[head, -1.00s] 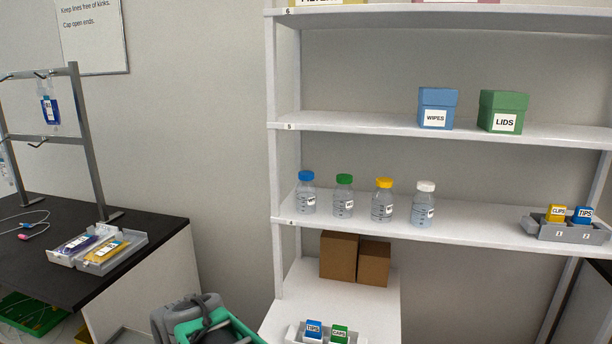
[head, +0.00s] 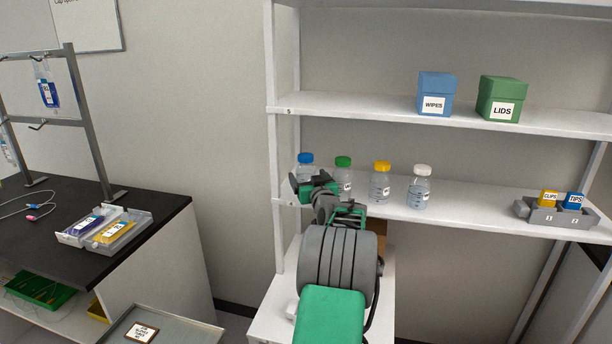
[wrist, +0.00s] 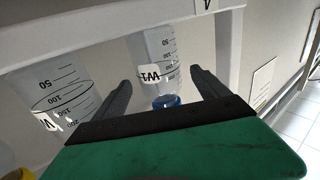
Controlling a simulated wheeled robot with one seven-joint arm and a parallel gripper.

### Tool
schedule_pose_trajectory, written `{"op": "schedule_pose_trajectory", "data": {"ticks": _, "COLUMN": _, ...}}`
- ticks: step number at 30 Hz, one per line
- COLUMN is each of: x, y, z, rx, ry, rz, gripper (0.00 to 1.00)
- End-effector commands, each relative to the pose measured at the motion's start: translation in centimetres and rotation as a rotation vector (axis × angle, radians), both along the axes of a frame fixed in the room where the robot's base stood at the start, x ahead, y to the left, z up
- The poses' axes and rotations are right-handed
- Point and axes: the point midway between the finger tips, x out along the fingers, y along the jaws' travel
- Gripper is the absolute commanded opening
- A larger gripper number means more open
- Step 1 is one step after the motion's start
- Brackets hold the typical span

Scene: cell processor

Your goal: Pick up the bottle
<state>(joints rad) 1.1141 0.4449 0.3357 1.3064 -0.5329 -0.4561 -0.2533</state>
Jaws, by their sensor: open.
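Several clear bottles stand upright in a row on the middle shelf. The bottle with the blue cap (head: 306,158) is leftmost, its lower body hidden by my gripper (head: 309,185). To its right are the green-capped bottle (head: 343,162), partly hidden by my arm, the yellow-capped bottle (head: 380,185) and the white-capped bottle (head: 420,190). In the wrist view, which is upside down, my gripper (wrist: 162,90) is open, and the blue-capped bottle (wrist: 152,55) shows between its fingers, apart from both. Another bottle (wrist: 55,95) shows at the left there.
The middle shelf (head: 470,213) has a post at its left end. A grey holder with clips and tips boxes (head: 556,212) sits at its right. The upper shelf (head: 350,110) with blue and green boxes passes above the bottles. A bench (head: 150,215) stands left.

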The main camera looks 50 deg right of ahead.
Motion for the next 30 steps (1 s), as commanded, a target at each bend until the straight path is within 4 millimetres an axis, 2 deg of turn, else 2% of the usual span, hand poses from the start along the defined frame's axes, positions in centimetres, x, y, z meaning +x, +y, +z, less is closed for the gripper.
{"op": "schedule_pose_trajectory", "data": {"ticks": 3, "x": 1.7, "y": -1.2, "z": 0.2, "rx": 0.001, "ry": 0.001, "rz": 0.001, "gripper": 0.85}}
{"op": "schedule_pose_trajectory", "data": {"ticks": 6, "x": 2.4, "y": -1.7, "z": 0.1, "rx": 0.001, "ry": 0.001, "rz": 0.001, "gripper": 0.85}}
{"op": "schedule_pose_trajectory", "data": {"ticks": 13, "x": 2.5, "y": -1.8, "z": 0.0, "rx": 0.001, "ry": 0.001, "rz": 0.000, "gripper": 0.84}}
{"op": "schedule_pose_trajectory", "data": {"ticks": 30, "x": 2.5, "y": -1.8, "z": 0.0, "rx": 0.001, "ry": 0.001, "rz": 0.000, "gripper": 0.37}}
